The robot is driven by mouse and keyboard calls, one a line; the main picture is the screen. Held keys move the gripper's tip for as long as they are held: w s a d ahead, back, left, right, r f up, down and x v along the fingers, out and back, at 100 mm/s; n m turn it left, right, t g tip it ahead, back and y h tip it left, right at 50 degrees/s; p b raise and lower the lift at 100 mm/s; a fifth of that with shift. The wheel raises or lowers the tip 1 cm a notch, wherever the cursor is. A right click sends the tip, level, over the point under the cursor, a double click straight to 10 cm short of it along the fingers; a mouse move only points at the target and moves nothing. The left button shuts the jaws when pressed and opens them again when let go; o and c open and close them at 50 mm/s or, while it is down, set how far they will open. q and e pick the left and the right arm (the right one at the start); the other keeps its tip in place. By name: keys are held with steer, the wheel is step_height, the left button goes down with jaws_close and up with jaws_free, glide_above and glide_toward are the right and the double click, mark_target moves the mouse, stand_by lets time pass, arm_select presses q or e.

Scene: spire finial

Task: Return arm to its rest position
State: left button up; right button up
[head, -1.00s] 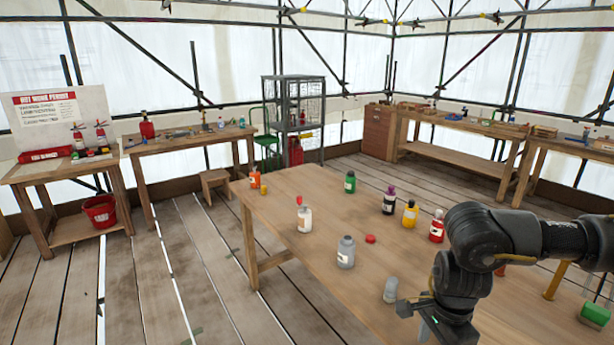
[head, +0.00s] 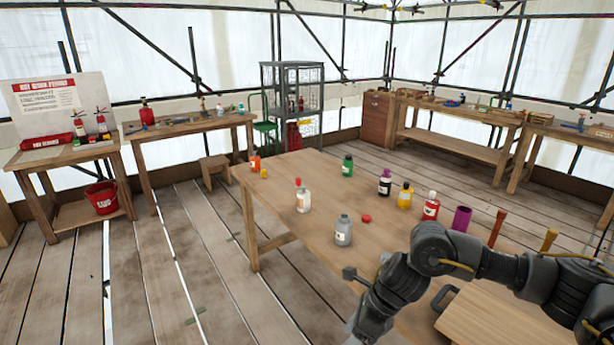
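My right arm (head: 430,250) comes in from the right and bends down over the near right part of the wooden table (head: 290,185). Its wrist (head: 385,290) points down towards the bottom edge of the head view. The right gripper's fingers are cut off or too unclear there to tell open from shut, and I see nothing held. My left arm and gripper are not in view.
A grey bottle (head: 343,230) and a red cap (head: 366,218) stand close to the arm. A wooden board (head: 490,318) lies at lower right.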

steer(key=w+a+f+m+t+y, duration=0.2)
steer(key=w+a+f+m+y, duration=0.15)
steer(key=f+m, duration=0.35)
steer(key=w+a+f+m+t+y, duration=0.25)
steer(key=a+f+m, duration=0.25)
steer(key=m, duration=0.4)
steer(key=s+d+f+m+t+h, duration=0.1)
steer(key=s+d+f+m+h, duration=0.1)
steer(key=d+f+m, duration=0.55)
steer(key=s+d+f+m+t+h, duration=0.25)
steer(key=f+m, duration=0.55)
steer(key=f, duration=0.6)
steer(key=s+d+f+m+g+h, duration=0.1)
steer(key=s+d+f+m+h, duration=0.1)
steer(key=s+d+f+m, duration=0.5)
steer(key=s+d+f+m+g+h, duration=0.25)
steer(key=s+f, duration=0.55)
steer(key=s, duration=0.4)
steer(key=s+d+f+m+g+h, duration=0.1)
steer(key=s+d+f+m, duration=0.1)
steer(key=s, duration=0.6)
steer(key=s+d+f+m+g+h, duration=0.1)
steer(key=s+d+f+m, duration=0.1)
steer(key=s, duration=0.7)
steer(key=s+d+f+m+g, duration=0.1)
steer(key=s+d+f+m, duration=0.1)
steer(key=s, duration=0.6)
steer(key=shift+s+d+f+h, duration=0.35)
steer(key=shift+d+f+h, duration=0.05)
steer(key=shift+d, duration=0.2)
